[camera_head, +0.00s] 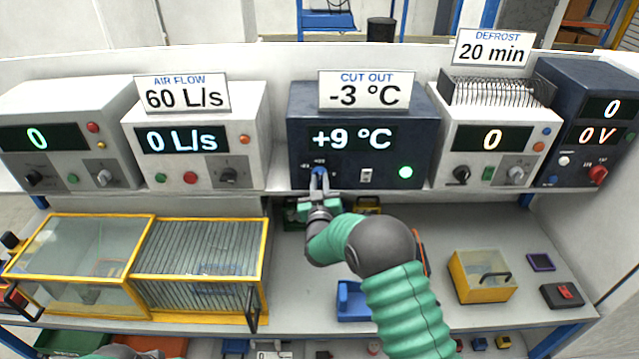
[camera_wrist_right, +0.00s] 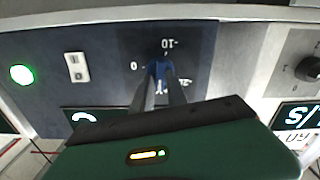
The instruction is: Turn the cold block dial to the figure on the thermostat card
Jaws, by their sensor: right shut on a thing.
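The cold block (camera_head: 345,110) is a dark blue box in the middle of the shelf. Its display (camera_head: 351,139) reads +9 °C, and its green lamp (camera_head: 405,172) is lit. The card on top (camera_head: 367,90) reads CUT OUT -3 °C. My right gripper (camera_head: 319,178) is shut on the blue dial (camera_head: 318,171) at the lower left of the block's front. In the right wrist view, upside down, the fingers grip the dial (camera_wrist_right: 158,70), with scale marks 0 and -10 beside it. My left gripper is not in view.
A white box with the AIR FLOW 60 L/s card (camera_head: 182,93) stands to the left. A white box with the DEFROST 20 min card (camera_head: 492,47) stands to the right. A white rocker switch (camera_head: 366,175) sits right of the dial. Yellow-framed glass cases (camera_head: 140,290) stand on the bench below.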

